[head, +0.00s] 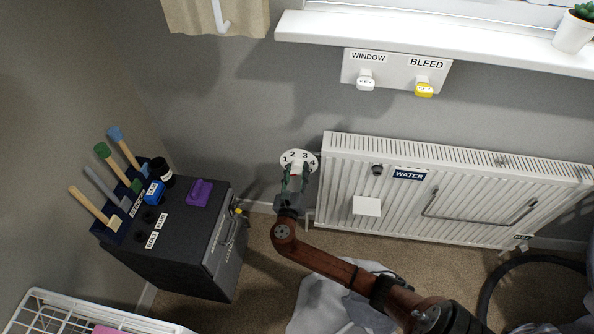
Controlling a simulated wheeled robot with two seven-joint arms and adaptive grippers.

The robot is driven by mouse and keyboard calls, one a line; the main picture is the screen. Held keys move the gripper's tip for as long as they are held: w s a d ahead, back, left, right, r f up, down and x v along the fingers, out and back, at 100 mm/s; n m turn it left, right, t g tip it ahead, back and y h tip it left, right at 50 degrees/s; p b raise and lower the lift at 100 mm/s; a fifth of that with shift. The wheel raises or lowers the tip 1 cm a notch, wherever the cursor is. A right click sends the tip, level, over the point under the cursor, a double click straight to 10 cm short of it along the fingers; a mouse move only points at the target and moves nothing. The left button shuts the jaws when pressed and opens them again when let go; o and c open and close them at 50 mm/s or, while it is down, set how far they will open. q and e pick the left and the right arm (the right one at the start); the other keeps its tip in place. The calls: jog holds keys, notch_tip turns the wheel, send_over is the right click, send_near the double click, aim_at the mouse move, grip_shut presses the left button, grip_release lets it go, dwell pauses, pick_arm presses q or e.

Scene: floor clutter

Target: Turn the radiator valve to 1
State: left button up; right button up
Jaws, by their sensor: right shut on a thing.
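The valve's white dial plate (291,155) with numbers 1 to 4 is at the left end of the white radiator (450,200). My right gripper (296,174) is at the dial, its fingers shut on the valve knob (297,170), which is mostly hidden between them. A little red shows on the knob near the 2 and 3, but which number it points at I cannot tell. My right arm reaches in from the lower right. My left gripper is not in view.
A dark cabinet (170,259) with tools and a purple block (199,192) stands at left. A white wire rack (45,310) is at lower left. A crumpled grey sheet (310,308) lies under my arm. A black hose (487,300) is at right. WINDOW and BLEED keys hang above the radiator.

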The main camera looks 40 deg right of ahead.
jog(key=m+p, duration=0.2)
jog(key=m, duration=0.2)
jog(key=shift+r, duration=0.1)
jog(key=shift+s+m, duration=0.1)
jog(key=shift+m, duration=0.6)
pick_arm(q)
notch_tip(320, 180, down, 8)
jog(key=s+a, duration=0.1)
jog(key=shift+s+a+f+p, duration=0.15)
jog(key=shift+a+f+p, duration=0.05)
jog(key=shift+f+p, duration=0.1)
pick_arm(e)
jog(key=shift+m, duration=0.9)
jog(key=o, duration=1.2)
jog(key=shift+c, duration=0.2)
